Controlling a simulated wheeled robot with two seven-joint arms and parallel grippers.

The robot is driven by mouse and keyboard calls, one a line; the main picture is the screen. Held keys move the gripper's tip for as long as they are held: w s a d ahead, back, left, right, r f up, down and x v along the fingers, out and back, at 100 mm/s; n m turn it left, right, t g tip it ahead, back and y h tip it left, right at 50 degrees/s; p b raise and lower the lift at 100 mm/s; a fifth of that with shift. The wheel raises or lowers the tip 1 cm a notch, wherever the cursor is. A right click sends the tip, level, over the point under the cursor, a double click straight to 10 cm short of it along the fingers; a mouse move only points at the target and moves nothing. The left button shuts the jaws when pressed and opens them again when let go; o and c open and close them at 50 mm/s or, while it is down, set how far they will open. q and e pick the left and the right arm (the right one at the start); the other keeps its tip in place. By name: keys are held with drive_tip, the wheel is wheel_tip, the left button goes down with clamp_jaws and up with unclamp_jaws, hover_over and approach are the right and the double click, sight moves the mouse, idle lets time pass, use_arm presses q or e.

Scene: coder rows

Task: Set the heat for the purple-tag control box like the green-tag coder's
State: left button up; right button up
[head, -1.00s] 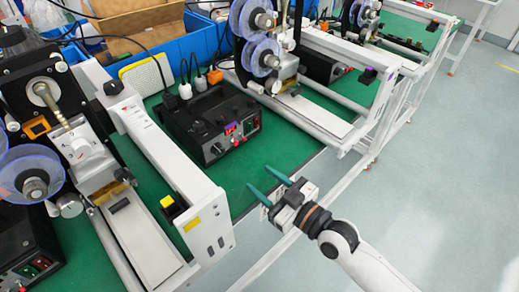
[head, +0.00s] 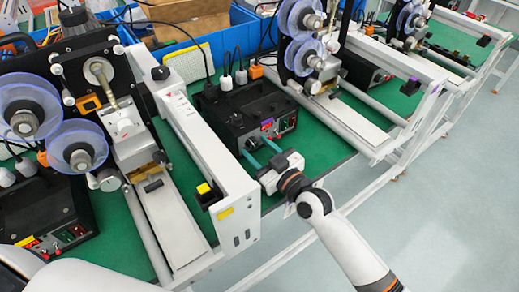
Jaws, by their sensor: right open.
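The black control box (head: 222,112) with a purple tag (head: 266,122) stands on the green bench top in the middle. Its front faces my right gripper and carries a small display, red and green switches and a dark knob (head: 252,143) at the lower left. The knob is partly hidden by a finger. My right gripper (head: 259,149) is open and empty, its two teal fingers pointing at the box front close to the knob; contact cannot be told. I cannot make out a green tag on any coder. My left gripper is not in view.
A coder with a purple tag (head: 414,82) stands right of the box. Another control box (head: 70,220) sits at lower left. The floor at right is clear.

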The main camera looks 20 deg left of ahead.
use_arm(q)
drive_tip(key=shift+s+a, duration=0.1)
use_arm(e)
drive_tip(key=shift+c, duration=0.9)
drive_tip(key=c, duration=0.8)
drive_tip(key=shift+f+m+b, duration=0.15)
drive_tip(key=shift+m+b, duration=0.25)
drive_tip(key=shift+m, duration=0.4)
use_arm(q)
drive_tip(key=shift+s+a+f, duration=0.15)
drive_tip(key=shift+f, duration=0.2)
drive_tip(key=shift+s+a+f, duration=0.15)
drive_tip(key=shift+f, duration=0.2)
use_arm(e)
drive_tip(key=m, duration=0.3)
drive_tip(key=o, duration=1)
